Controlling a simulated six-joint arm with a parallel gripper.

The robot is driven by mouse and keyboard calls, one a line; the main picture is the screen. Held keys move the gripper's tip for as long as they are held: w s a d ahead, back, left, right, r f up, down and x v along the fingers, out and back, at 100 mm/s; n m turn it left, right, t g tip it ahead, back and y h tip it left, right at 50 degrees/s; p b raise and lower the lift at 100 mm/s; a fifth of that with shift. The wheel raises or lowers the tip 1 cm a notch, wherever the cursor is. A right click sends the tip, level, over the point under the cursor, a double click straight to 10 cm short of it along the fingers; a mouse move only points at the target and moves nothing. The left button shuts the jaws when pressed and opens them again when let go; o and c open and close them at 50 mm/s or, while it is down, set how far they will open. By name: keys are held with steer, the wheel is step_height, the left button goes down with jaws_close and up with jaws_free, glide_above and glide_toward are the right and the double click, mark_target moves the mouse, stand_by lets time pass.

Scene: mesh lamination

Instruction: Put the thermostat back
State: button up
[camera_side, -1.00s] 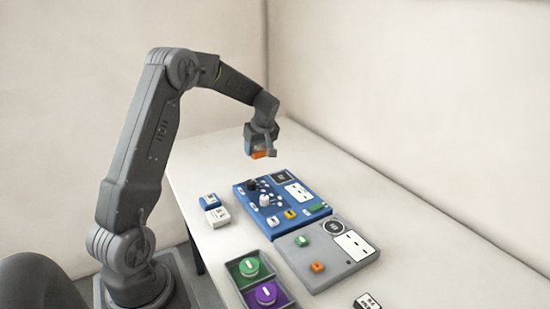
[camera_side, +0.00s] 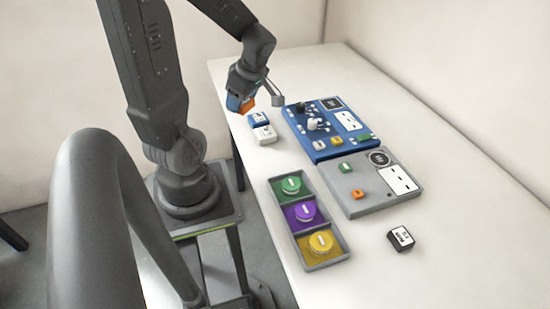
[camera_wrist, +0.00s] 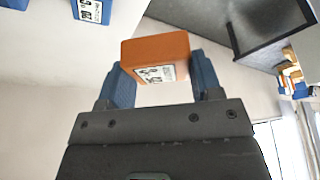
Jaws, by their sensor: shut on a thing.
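My gripper (camera_side: 247,101) is shut on an orange block with a white printed label (camera_wrist: 157,58). Its blue fingers are on both sides of the block in the wrist view. In the side view the orange block (camera_side: 247,106) hangs above the table's left edge, just behind a blue labelled block (camera_side: 258,119) and a white labelled block (camera_side: 264,135). A blue labelled block (camera_wrist: 92,10) shows at the top of the wrist view, apart from the held block. I cannot read from the labels which block is the thermostat.
A blue panel (camera_side: 296,123) with knobs and small blocks lies right of the gripper, with a grey panel (camera_side: 365,204) in front. A tray (camera_side: 318,266) holds green, purple and yellow knobs. A black-and-white block (camera_side: 400,239) lies alone at right. The table's right side is clear.

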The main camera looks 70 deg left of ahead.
steer(key=s+d+n, duration=0.1)
steer(key=s+d, duration=0.1)
steer(key=s, duration=0.1)
glide_above(272, 159)
steer(key=f, duration=0.7)
steer(key=shift+w+d+f, duration=0.35)
steer(key=shift+f, duration=0.05)
steer(key=shift+w+f, duration=0.1)
steer(key=shift+f, duration=2)
steer(key=shift+f, duration=0.15)
steer(key=o, duration=1)
steer(key=shift+c, duration=0.2)
